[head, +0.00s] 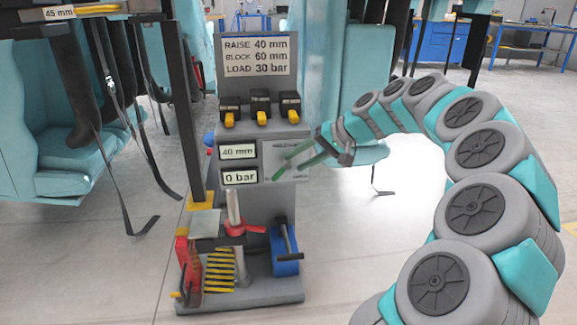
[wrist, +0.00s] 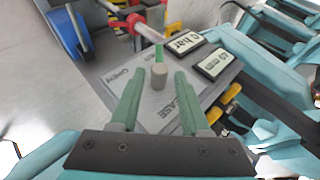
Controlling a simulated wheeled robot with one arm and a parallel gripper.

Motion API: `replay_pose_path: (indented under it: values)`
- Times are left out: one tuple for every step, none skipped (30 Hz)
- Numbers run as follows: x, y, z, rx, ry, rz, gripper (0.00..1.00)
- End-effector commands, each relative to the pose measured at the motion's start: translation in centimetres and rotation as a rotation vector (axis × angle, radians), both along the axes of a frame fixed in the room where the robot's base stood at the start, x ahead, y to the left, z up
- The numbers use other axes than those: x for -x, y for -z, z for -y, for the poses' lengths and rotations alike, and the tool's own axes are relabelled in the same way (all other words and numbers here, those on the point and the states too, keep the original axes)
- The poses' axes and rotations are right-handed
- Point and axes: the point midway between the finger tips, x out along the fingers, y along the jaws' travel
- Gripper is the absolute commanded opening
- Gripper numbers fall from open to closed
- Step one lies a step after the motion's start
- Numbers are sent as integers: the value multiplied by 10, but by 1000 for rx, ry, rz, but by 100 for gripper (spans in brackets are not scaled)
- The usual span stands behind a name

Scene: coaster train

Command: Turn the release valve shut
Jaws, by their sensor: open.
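My gripper (wrist: 158,80) is open, with one green finger to each side of the knob. I cannot tell whether either finger touches it. In the head view my gripper (head: 284,165) is at the plate (head: 272,153) on the front of the grey stand, and the fingers hide most of the valve. The plate's lettering is only partly legible.
Displays read 40 mm (head: 238,152) and 0 bar (head: 241,177). Above are several black switches with yellow levers (head: 260,107) and a sign (head: 255,52). Teal seats stand at left.

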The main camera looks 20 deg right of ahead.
Motion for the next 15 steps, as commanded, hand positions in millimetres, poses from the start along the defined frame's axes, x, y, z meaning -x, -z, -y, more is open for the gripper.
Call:
replay_pose_path:
  values:
    - [3,-4,3,0,1,1,46]
    - [4,-5,4,0,1,1,46]
    - [5,-6,5,0,1,1,46]
    - [5,-6,5,0,1,1,46]
    - [5,-6,5,0,1,1,46]
    - [5,-6,5,-1,1,-1,46]
    - [5,-6,5,-1,1,-1,46]
    - [5,-6,5,-1,1,-1,46]
    - [5,-6,5,-1,1,-1,46]
    - [5,-6,5,-1,0,-1,46]
    - [5,-6,5,-1,0,-1,46]
    - [5,-7,5,0,0,-2,46]
    - [6,-9,5,1,0,-3,46]
    - [6,-11,5,4,-1,-5,46]
    - [7,-14,4,7,0,-8,46]
